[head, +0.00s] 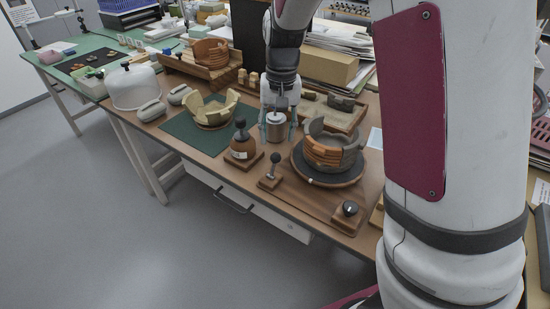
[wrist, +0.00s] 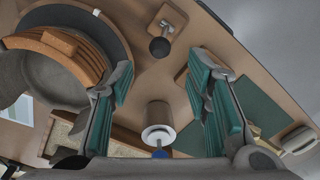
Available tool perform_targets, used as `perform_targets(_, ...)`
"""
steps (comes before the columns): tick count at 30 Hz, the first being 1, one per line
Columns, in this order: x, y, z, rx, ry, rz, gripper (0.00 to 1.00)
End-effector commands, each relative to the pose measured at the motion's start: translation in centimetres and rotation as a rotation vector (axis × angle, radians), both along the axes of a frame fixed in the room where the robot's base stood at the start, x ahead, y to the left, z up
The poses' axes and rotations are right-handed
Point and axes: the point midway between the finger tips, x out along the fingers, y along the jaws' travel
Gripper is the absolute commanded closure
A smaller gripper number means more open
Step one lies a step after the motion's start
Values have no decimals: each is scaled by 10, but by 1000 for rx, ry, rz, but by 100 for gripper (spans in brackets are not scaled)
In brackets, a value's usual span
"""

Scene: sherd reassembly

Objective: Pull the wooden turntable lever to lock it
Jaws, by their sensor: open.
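The turntable is a dark round disc on a wooden base, carrying a partly rebuilt orange and grey pot (head: 322,153). My gripper (head: 278,133) is open and points down behind the lever, not touching it.
A dark dial on a wooden block (head: 350,209) sits front right. A green mat (head: 183,128) with a cream broken bowl (head: 214,113) lies left. The table's front edge is near the lever.

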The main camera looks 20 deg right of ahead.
Motion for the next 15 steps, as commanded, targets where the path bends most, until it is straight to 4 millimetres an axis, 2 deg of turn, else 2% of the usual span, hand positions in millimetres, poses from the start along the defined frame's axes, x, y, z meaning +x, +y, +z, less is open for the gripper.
perform_targets(1,-1,0,-13,-1,4,-1,56)
perform_targets(6,0,2,-46,-1,4,0,56)
perform_targets(12,0,3,-76,0,3,0,56)
perform_targets(15,1,4,-85,0,1,0,56)
